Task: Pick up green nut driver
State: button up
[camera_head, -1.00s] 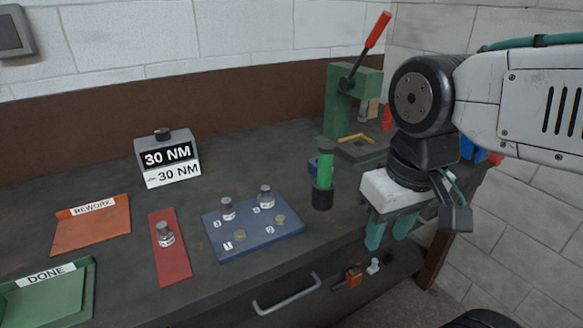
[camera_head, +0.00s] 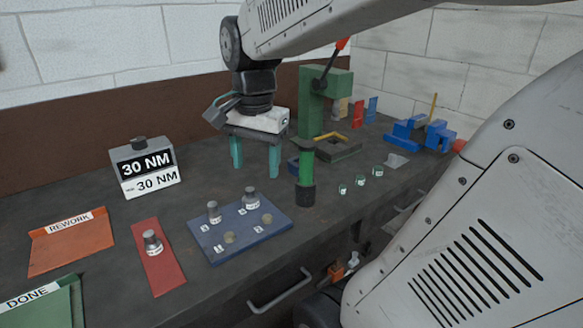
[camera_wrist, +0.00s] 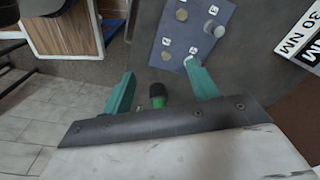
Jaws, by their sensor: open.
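The green nut driver (camera_head: 306,168) stands upright on the dark bench, with a green handle and a black lower end. It is right of the blue numbered plate (camera_head: 240,228). My gripper (camera_head: 255,157) is open and empty above the bench, left of the nut driver in the head view. Its two teal fingers point down. In the wrist view the nut driver (camera_wrist: 158,100) shows between the fingers of my gripper (camera_wrist: 160,72), partly hidden by the gripper body. I see no contact; the height gap is unclear.
A green press (camera_head: 325,100) with a red-tipped lever stands behind the nut driver. Small nuts (camera_head: 360,180) lie to its right, and blue blocks (camera_head: 405,133) farther right. The torque sign (camera_head: 145,168), red strip (camera_head: 158,258), orange REWORK tray (camera_head: 72,245) and green DONE tray (camera_head: 45,305) are left.

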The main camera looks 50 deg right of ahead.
jog(key=w+d+m, duration=0.4)
jog(key=d+m, duration=0.5)
jog(key=d, duration=0.1)
jog(key=m, duration=0.8)
send_over(306, 162)
jog(key=w+d, duration=0.1)
notch_tip(306, 162, down, 3)
jog(key=shift+w+d+f+g, duration=0.1)
jog(key=shift+w+g, duration=0.05)
jog(key=shift+g, duration=0.25)
notch_tip(306, 162, down, 6)
jog(key=shift+d+f, duration=0.15)
jog(key=shift+f, duration=0.5)
jog(key=shift+r, duration=0.1)
jog(key=c, duration=1.2)
